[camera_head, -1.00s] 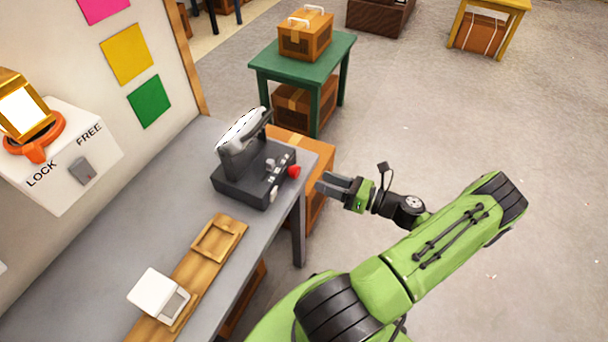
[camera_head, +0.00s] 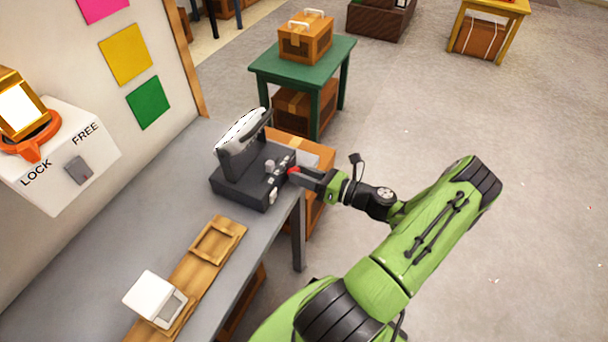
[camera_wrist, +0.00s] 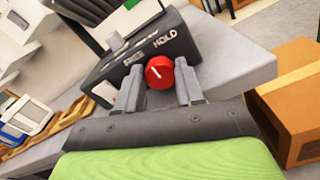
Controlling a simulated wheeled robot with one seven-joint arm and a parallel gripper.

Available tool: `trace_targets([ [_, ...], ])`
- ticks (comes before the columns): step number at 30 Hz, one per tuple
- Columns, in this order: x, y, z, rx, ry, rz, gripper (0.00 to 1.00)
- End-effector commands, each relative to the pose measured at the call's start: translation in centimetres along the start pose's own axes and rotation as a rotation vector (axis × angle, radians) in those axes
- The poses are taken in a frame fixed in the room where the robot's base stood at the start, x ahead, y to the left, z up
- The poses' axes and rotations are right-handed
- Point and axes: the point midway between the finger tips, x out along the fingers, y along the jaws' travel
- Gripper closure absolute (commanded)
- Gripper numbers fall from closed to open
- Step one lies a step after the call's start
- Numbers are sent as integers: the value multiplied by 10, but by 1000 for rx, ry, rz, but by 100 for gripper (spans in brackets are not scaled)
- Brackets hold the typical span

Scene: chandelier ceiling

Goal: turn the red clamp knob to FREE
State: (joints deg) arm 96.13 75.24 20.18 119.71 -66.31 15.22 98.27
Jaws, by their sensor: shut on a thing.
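The red clamp knob (camera_wrist: 159,72) sits on the front of a dark device (camera_wrist: 130,45) marked FREE and HOLD. A pale line on the knob slants to the upper left in the wrist view; I cannot tell exactly which label it matches. My gripper (camera_wrist: 160,88) has a finger on each side of the knob and is shut on it. In the head view, my gripper (camera_head: 302,176) reaches the device (camera_head: 252,175) from the right, at the bench edge; its fingers hide part of the knob (camera_head: 293,170).
The grey bench (camera_head: 130,222) carries a wooden strip (camera_head: 205,262) and a white box (camera_head: 152,297). A wall unit (camera_head: 62,160) reads LOCK and FREE. A cardboard box (camera_head: 312,155) stands beside the bench end, below my gripper. The floor to the right is clear.

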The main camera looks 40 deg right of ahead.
Motion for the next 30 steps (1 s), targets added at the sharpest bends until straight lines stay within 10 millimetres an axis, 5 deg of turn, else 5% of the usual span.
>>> trace_targets([
  [11, 0, 1, 1, -118, 0, 0, 93],
  [30, 0, 3, -2, -623, 2, 0, 93],
])
